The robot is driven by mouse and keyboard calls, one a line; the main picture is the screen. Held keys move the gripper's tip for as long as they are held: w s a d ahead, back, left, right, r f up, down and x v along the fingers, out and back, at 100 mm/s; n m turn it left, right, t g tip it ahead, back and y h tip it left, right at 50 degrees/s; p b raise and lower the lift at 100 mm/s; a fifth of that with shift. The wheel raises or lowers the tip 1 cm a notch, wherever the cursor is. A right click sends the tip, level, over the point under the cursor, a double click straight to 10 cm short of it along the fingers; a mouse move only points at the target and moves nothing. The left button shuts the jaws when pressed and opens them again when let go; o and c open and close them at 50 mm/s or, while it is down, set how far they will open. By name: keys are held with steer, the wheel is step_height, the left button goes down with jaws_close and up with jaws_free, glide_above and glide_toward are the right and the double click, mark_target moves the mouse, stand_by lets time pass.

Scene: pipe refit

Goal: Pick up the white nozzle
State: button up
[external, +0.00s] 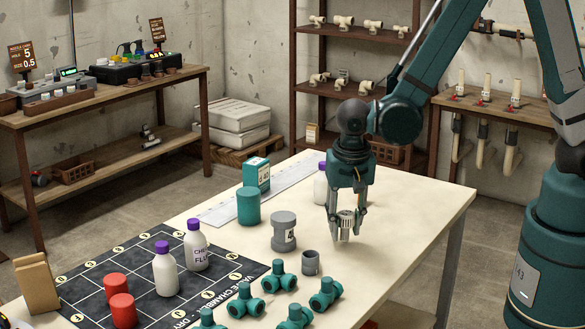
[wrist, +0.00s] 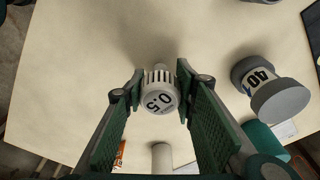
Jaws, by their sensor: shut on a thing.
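The white nozzle (wrist: 160,92) is a small ribbed cap marked 0.5. It sits between the fingertips of my gripper (wrist: 158,88) in the wrist view, and the fingers are shut on it. In the external view the nozzle (external: 346,219) shows between the fingertips of my gripper (external: 345,228), at or just above the table top near its right part. I cannot tell whether it touches the table.
A grey part marked 40 (wrist: 270,90) stands close by; it also shows in the external view (external: 284,232). A small grey cup (external: 310,263), teal fittings (external: 279,275), a teal cylinder (external: 249,206) and white bottles (external: 165,272) stand leftward. The table's right side (external: 425,210) is clear.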

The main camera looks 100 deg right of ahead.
steer(key=shift+r+p, duration=0.7)
steer(key=shift+r, duration=3.85)
steer(key=shift+w+r, duration=0.1)
